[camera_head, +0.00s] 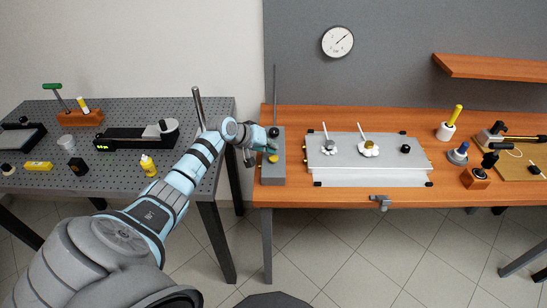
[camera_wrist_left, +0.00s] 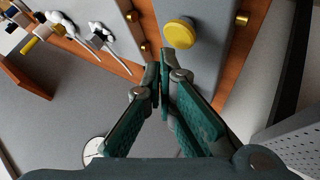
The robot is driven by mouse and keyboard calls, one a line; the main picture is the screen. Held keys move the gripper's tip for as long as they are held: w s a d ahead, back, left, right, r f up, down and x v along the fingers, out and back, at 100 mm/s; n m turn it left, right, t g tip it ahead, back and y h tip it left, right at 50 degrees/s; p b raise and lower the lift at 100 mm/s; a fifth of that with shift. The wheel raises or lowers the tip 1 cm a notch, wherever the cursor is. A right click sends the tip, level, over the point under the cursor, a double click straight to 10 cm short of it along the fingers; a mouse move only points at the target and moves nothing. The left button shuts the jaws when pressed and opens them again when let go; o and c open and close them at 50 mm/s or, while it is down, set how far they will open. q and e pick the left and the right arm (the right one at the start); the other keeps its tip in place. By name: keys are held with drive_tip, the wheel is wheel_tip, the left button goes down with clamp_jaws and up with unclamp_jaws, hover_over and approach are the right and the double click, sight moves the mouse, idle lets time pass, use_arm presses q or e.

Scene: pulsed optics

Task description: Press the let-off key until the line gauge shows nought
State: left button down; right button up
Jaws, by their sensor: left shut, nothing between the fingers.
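A grey box (camera_head: 272,178) stands at the left end of the wooden bench and carries a round yellow key (camera_head: 273,159). The same yellow key (camera_wrist_left: 180,33) shows large in the left wrist view on the box's grey face (camera_wrist_left: 210,28). My left gripper (camera_head: 258,146) is at the box, its fingers shut and empty. In the wrist view its fingertips (camera_wrist_left: 160,72) lie just below the key in the picture; I cannot tell whether they touch the box. A round white dial (camera_head: 338,41) hangs on the wall, its reading too small to tell. My right gripper is not in view.
A grey plate unit (camera_head: 325,166) with white-based mounts stands right of the box. A thin upright rod (camera_head: 275,92) rises behind the box. A perforated dark table (camera_head: 190,165) with small items is at left, with a gap between the tables.

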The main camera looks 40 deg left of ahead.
sight(272, 156)
use_arm(q)
drive_tip(key=shift+f, duration=0.1)
drive_tip(key=shift+f, duration=0.35)
drive_tip(key=shift+f+b, duration=0.4)
drive_tip(key=shift+f, duration=0.1)
idle(0.7)
idle(0.4)
drive_tip(key=shift+r+p, duration=0.95)
drive_tip(key=shift+p, duration=0.05)
wheel_tip(272, 156, up, 5)
drive_tip(key=p, duration=0.5)
drive_tip(key=shift+r, duration=0.15)
drive_tip(key=shift+d+f, duration=0.1)
drive_tip(key=shift+f, duration=0.15)
